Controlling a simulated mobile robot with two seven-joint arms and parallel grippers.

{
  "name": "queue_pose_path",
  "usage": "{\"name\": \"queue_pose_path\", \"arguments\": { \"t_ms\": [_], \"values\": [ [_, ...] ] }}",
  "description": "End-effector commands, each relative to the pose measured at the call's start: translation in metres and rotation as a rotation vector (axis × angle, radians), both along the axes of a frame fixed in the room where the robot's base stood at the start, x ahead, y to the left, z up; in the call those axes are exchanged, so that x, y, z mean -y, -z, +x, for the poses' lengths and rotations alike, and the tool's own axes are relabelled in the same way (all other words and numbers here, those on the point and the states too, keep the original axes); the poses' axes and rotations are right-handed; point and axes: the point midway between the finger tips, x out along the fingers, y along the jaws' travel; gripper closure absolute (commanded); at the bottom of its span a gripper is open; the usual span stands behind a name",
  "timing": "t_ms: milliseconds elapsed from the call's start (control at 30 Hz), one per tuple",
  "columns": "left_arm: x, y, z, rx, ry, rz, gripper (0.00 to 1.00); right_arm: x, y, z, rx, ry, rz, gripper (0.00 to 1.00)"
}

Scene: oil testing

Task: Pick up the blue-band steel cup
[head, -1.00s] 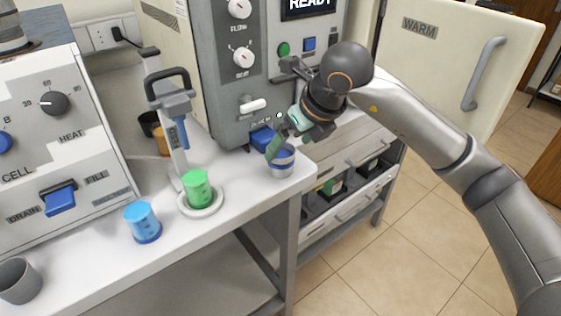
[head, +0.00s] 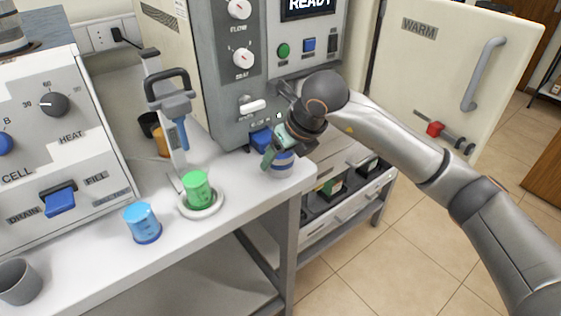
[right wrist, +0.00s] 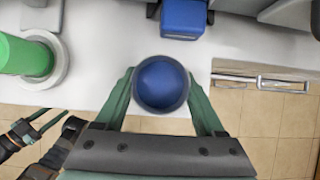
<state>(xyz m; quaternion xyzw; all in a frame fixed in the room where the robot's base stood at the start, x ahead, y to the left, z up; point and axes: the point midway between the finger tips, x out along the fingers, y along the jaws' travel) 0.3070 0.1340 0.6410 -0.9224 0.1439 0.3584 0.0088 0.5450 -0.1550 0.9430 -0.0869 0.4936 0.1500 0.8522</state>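The blue-band steel cup (head: 284,167) stands upright on the white bench near its right corner. It is partly hidden by my right gripper (head: 276,158) in the head view. In the right wrist view the cup (right wrist: 161,86) shows from above with a blue inside. The green fingers of my right gripper (right wrist: 161,80) are spread, one on each side of the cup near its rim. I cannot tell whether they touch it. Dark parts with orange rings and a greenish finger, seemingly my left gripper (right wrist: 45,125), show at the lower left of the right wrist view.
A green cup (head: 196,188) stands on a round white base (head: 203,211) to the left. A light-blue cup (head: 142,222) and a grey cup (head: 18,280) stand further left. A blue lever (head: 261,139) on the grey machine is close behind the steel cup. The bench edge is close in front.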

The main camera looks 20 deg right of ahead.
Motion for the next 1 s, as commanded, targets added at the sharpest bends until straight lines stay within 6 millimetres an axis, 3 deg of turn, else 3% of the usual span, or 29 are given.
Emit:
{"name": "queue_pose_path", "arguments": {
  "t_ms": [67, 533, 833, 1000],
  "values": [
    [0.000, 0.000, 0.001, 0.001, 0.000, 0.000, 0.50, 0.000, 0.000, 0.000, 0.000, 0.000, 0.000, 0.42],
    [0.000, 0.001, -0.001, -0.003, 0.001, 0.000, 0.50, 0.000, 0.000, 0.000, 0.000, 0.000, 0.000, 0.94],
    [0.000, 0.003, -0.006, -0.013, 0.001, 0.000, 0.50, 0.000, -0.004, 0.000, 0.003, 0.000, 0.000, 0.94],
    [0.000, 0.003, -0.006, -0.014, 0.001, -0.001, 0.50, 0.000, -0.020, 0.001, 0.006, 0.000, 0.001, 0.94]
  ]
}}
